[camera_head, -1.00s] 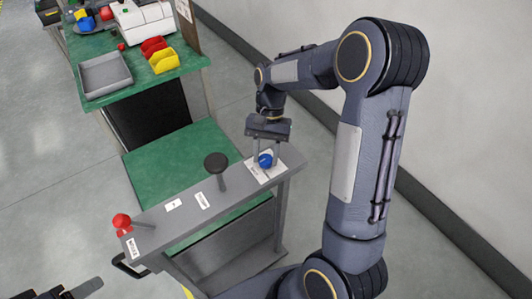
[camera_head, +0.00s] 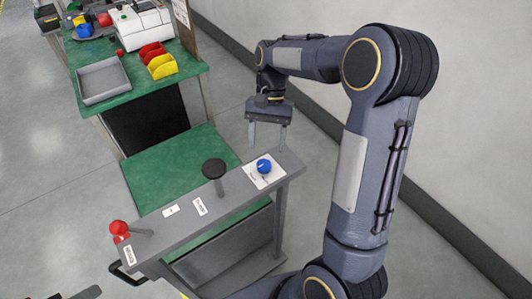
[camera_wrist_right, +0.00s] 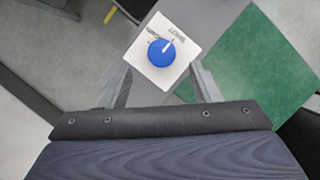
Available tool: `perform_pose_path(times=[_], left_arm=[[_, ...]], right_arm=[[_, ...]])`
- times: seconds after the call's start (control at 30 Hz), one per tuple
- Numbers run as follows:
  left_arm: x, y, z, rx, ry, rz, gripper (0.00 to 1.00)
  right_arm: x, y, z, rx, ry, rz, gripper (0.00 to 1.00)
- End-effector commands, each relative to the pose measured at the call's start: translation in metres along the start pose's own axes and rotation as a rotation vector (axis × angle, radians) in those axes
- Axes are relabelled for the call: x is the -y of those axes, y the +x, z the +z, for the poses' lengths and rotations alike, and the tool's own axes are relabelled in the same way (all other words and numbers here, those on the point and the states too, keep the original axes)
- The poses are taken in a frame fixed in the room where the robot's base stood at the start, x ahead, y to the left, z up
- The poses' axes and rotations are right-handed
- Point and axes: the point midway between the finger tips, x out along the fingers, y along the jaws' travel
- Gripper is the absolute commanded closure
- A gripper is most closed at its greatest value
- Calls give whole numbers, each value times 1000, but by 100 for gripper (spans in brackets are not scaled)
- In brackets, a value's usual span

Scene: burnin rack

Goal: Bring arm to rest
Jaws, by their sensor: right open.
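My right gripper (camera_head: 267,135) is open and empty. It hangs fingers down above the far right end of the grey panel, apart from the blue knob (camera_head: 263,166). The blue knob sits on a white plate (camera_head: 275,178) on the grey panel (camera_head: 235,205). In the right wrist view the blue knob (camera_wrist_right: 161,52) with a white pointer mark lies ahead of the two spread fingers. My left gripper (camera_head: 85,294) shows only in part at the lower left edge; its jaws cannot be made out.
A black round-topped lever (camera_head: 214,170) and a red knob (camera_head: 119,228) stand on the panel. Behind are a green cart surface (camera_head: 170,175) and a bench with a grey tray (camera_head: 103,80), red bin (camera_head: 152,51) and yellow bin (camera_head: 162,66). A wall is at right.

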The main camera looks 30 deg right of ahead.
Motion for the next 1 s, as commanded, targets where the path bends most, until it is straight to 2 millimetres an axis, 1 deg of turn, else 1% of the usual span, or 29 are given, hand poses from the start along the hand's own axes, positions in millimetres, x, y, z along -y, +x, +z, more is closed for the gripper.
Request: perform_pose_path(times=[0.03,0.1,0.2,0.77,0.87,0.97,1.0], left_arm=[[0,1,0,0,0,0,42],[0,1,1,0,0,0,42],[1,1,1,0,0,0,42],[0,1,0,0,0,0,42],[0,1,0,0,0,0,42],[0,1,0,0,0,0,42],[0,1,0,0,0,0,42]], right_arm=[[0,-7,-1,-3,0,-1,42],[0,-15,-1,-2,0,-1,42],[0,-21,0,-1,0,0,42],[-2,-23,2,-3,-4,-5,42],[-7,-28,12,-25,-36,-40,42],[-20,-35,35,-78,-108,-110,42],[-26,-37,48,-108,-147,-144,42]])
